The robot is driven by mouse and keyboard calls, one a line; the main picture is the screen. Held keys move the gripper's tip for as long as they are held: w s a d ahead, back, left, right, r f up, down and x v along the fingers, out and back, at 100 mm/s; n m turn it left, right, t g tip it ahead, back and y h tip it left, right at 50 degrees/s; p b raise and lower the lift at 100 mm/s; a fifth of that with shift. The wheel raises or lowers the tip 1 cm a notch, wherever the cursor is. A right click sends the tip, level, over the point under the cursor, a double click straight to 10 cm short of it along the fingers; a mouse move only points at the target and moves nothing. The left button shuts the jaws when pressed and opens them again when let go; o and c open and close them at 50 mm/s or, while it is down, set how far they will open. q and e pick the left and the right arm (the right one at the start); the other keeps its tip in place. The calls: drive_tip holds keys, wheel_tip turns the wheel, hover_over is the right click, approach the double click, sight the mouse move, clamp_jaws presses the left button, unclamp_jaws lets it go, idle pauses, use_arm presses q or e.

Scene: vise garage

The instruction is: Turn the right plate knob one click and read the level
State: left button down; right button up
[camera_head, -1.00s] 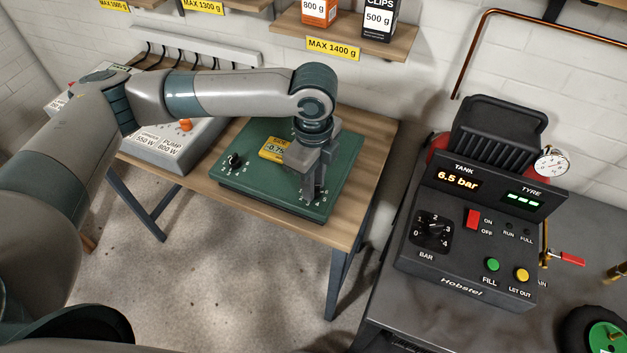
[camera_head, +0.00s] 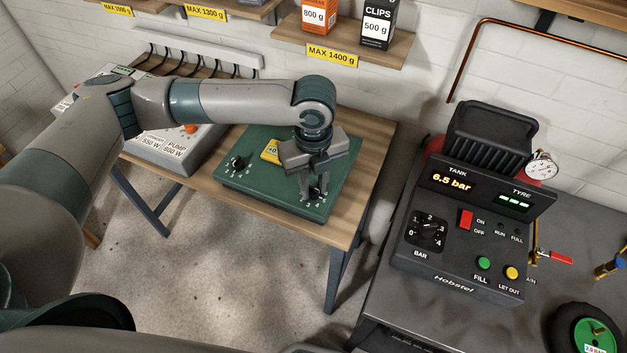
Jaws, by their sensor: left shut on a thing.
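The green plate (camera_head: 262,190) lies on the wooden table. Its left knob (camera_head: 237,163) is black, with a dial of small white numbers around it. The right plate knob (camera_head: 315,193) is mostly hidden between the fingers of my left gripper (camera_head: 314,190), with a few dial numbers showing around it. My left gripper points down from above and is shut on this knob. A yellow level display (camera_head: 271,151) sits at the back of the plate, partly covered by my gripper; its reading is only partly visible. My right gripper is not in view.
A grey power box (camera_head: 165,145) stands left of the plate. The black Hobstel compressor panel (camera_head: 460,235) reads 6.5 bar on the dark bench at right. A shelf (camera_head: 340,40) with boxes hangs above. The wooden table's front right (camera_head: 345,225) is clear.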

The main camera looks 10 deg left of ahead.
sight(313, 188)
use_arm(q)
drive_tip(key=shift+m, duration=0.4)
drive_tip(key=c, duration=1.5)
unclamp_jaws()
drive_tip(key=shift+r, duration=0.1)
drive_tip(key=shift+r, duration=0.55)
wheel_tip(313, 188, up, 16)
drive_tip(key=b, duration=0.3)
drive_tip(key=shift+r+b, duration=0.1)
drive_tip(key=shift+b, duration=0.25)
drive_tip(key=shift+s, duration=0.1)
